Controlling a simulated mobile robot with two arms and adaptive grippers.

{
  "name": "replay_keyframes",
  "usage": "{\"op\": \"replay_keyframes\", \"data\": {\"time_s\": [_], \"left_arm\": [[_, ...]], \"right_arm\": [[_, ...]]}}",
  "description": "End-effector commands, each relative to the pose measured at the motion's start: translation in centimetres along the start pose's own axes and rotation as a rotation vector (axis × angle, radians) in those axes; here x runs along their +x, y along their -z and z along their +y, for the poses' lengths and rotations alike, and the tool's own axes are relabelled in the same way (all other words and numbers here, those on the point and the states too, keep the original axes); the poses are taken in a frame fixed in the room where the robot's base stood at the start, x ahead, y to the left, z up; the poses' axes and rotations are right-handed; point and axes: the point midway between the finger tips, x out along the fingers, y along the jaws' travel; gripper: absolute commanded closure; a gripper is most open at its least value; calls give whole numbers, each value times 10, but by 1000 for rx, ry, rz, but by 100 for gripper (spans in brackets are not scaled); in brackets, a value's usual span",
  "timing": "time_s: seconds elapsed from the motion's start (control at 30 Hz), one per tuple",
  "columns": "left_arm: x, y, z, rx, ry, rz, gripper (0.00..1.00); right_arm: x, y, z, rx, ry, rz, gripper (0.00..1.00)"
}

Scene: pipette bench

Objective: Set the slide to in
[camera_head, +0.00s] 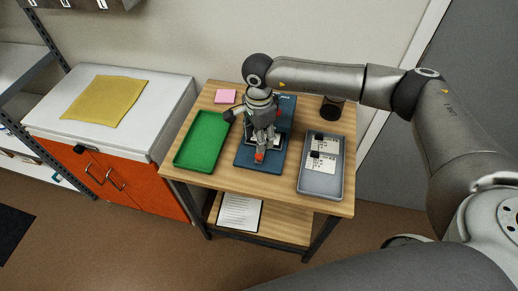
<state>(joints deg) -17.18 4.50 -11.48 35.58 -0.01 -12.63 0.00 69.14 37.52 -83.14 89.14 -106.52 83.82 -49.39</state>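A dark blue device (245,158) sits on the wooden bench between a green tray and a grey tray. An orange-red part (259,156) shows near its front, and a pale plate shows at its middle. I cannot tell clearly which part is the slide or how it is set. My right gripper (262,148) points down over the middle of the device, just behind the orange-red part. The gripper and wrist hide much of the device. I cannot tell whether the fingers touch it or are closed. My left gripper is out of view.
The green tray (203,140) looks empty. The grey tray (320,183) holds labelled items. A pink pad (225,96) and a dark cup (331,108) stand at the back. A white-topped cabinet with a yellow cloth (104,101) stands to the left.

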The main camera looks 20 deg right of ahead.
Motion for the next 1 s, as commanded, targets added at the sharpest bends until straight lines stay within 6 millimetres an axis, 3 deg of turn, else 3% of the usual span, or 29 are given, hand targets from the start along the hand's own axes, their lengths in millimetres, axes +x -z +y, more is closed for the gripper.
{"op": "replay_keyframes", "data": {"time_s": [0.2, 0.4, 0.8, 1.0], "left_arm": [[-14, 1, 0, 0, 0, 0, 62], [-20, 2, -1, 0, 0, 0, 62], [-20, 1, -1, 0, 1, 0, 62], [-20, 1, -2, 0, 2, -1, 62]], "right_arm": [[41, -1, 1, 1, -5, -1, 56], [68, 0, 0, 1, -3, -2, 56], [78, 0, 0, -1, 0, -1, 56], [78, 0, 0, 0, -1, -1, 81]]}}
